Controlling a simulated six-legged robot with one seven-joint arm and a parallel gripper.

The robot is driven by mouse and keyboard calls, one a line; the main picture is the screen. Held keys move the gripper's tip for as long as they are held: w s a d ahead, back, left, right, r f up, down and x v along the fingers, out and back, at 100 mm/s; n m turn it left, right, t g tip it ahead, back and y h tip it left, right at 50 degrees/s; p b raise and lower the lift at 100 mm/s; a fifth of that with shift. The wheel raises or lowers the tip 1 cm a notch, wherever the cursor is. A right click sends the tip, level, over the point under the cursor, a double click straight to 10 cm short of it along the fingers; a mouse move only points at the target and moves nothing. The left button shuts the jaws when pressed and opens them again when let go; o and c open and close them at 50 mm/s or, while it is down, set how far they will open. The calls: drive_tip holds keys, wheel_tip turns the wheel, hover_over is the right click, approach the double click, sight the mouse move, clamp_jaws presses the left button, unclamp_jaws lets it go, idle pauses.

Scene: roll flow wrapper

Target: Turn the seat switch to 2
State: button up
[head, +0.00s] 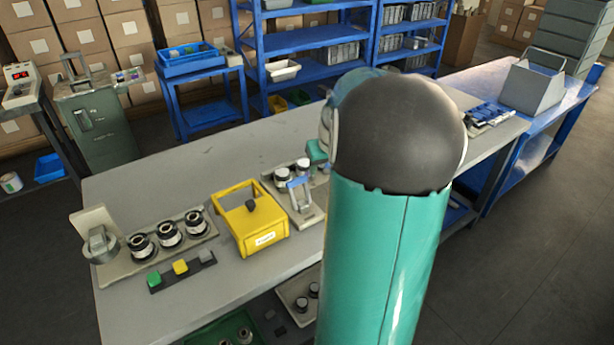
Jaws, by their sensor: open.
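No control that I can read as the seat switch, and no mark 2, is legible. My gripper does not show; my large teal and black arm fills the middle right and hides part of the bench.
A plate with several dark round parts (170,233) and a beige stand (97,235) are at the bench's left. A fixture with a blue handle (300,190) stands right of the box. A grey case (533,83) sits far right. The bench's back left is clear.

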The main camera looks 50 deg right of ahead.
drive_tip(key=s+d+f, duration=0.2)
drive_tip(key=d+f, duration=0.1)
drive_tip(key=d, duration=0.2)
drive_tip(key=shift+m, duration=0.4)
drive_tip(key=x, duration=1.3)
drive_tip(key=shift+w, duration=0.1)
drive_tip(key=shift+c, duration=0.2)
drive_tip(key=c, duration=0.9)
